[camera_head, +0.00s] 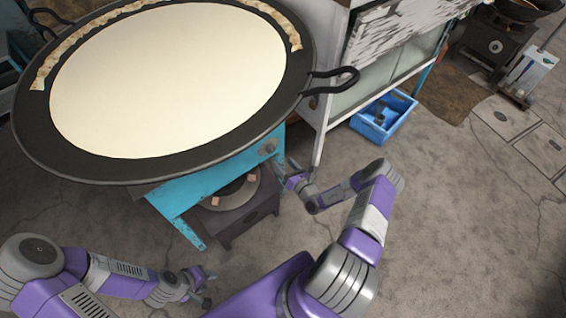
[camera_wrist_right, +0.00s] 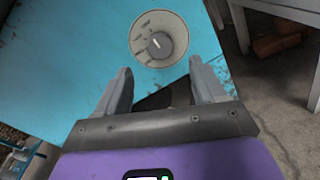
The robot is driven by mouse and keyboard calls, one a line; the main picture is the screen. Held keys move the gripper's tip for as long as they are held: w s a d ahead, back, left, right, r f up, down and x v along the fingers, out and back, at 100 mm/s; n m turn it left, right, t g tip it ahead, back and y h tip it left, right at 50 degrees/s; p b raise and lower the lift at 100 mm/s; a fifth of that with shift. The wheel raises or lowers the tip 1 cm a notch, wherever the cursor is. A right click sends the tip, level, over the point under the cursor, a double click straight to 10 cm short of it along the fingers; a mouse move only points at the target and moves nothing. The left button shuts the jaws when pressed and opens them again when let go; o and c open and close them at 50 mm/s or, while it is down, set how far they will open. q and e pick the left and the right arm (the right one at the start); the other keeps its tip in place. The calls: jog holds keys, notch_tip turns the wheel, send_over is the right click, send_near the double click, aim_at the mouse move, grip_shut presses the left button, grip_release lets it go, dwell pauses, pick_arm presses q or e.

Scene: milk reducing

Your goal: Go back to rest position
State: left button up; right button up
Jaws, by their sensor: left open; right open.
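My left gripper (camera_head: 203,287) is at the lower left of the head view, low in front of the blue stove stand, open and empty. My right gripper (camera_head: 287,177) is beside the right end of the blue stand, below the pan's rim. In the right wrist view my right gripper (camera_wrist_right: 163,88) shows two spread fingers with nothing between them. A round control knob (camera_wrist_right: 159,39) on the blue panel (camera_wrist_right: 70,60) lies just beyond the fingertips, apart from them. The knob also shows in the head view (camera_head: 268,147).
A wide black pan (camera_head: 60,160) full of pale milk (camera_head: 170,80) sits on the blue stand (camera_head: 180,195). A burner (camera_head: 236,205) is under it. A white cabinet (camera_head: 325,60) and a blue crate (camera_head: 385,118) stand to the right.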

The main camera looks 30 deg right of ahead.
jog(key=s+a+r+n+g+y, duration=0.1)
jog(key=s+a+n+g+y, duration=0.3)
jog(key=a, duration=0.4)
jog(key=s+a+n+g+y, duration=0.2)
jog(key=a+n+g+y, duration=0.15)
jog(key=a+n, duration=0.35)
jog(key=s+a+r+n+g+y, duration=0.1)
jog(key=s+a+n+g+y, duration=0.3)
jog(key=a, duration=0.5)
jog(key=s+r+n+g+h+p, duration=0.1)
jog(key=s+n+h, duration=0.3)
jog(key=n, duration=0.7)
jog(key=s+a+r+n+g+h+p, duration=0.1)
jog(key=s+n+g+h, duration=0.2)
jog(key=s+n, duration=0.6)
jog(key=n+g, duration=0.1)
jog(key=n, duration=0.1)
jog(key=shift+r+n+h, duration=0.15)
jog(key=shift+n+h, duration=0.2)
jog(key=shift+n, duration=0.05)
